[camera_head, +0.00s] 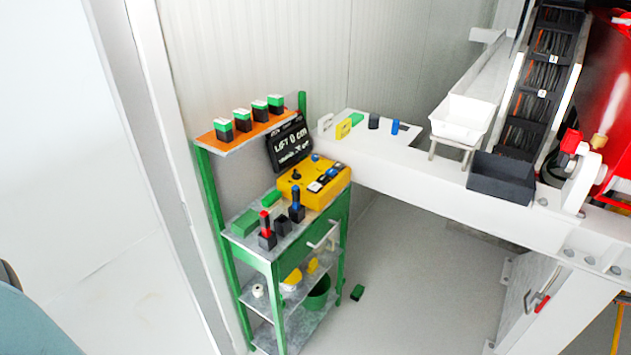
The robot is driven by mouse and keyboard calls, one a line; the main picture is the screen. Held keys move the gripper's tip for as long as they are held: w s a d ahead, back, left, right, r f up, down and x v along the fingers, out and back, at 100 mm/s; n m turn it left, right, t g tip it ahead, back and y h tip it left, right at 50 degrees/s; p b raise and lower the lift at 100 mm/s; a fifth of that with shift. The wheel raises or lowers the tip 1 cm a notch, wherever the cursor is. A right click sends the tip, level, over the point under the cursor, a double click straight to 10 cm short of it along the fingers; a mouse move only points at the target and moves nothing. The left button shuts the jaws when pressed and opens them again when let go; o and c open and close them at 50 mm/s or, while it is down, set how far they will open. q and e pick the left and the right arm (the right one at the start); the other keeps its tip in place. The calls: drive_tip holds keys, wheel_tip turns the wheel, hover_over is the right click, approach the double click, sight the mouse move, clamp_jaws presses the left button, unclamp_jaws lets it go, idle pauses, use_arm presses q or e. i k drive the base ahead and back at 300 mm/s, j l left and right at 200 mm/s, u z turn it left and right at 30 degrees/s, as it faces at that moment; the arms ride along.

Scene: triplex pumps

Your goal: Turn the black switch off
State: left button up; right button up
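Blue, white and dark controls sit on the box's right part. In front of the box are a black block with a red lever (267,230) and a black block with a blue lever (297,205), both upright. Neither of my grippers is in view.
The green cart (273,268) stands against the wall. A white beam (410,178) carries a black bin (501,178).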

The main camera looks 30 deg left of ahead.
sight(297, 175)
drive_tip(key=i+l, duration=0.4)
drive_tip(key=i, duration=0.15)
drive_tip(key=i+l+u, duration=0.75)
drive_tip(key=k+j, duration=0.05)
drive_tip(key=k, duration=0.05)
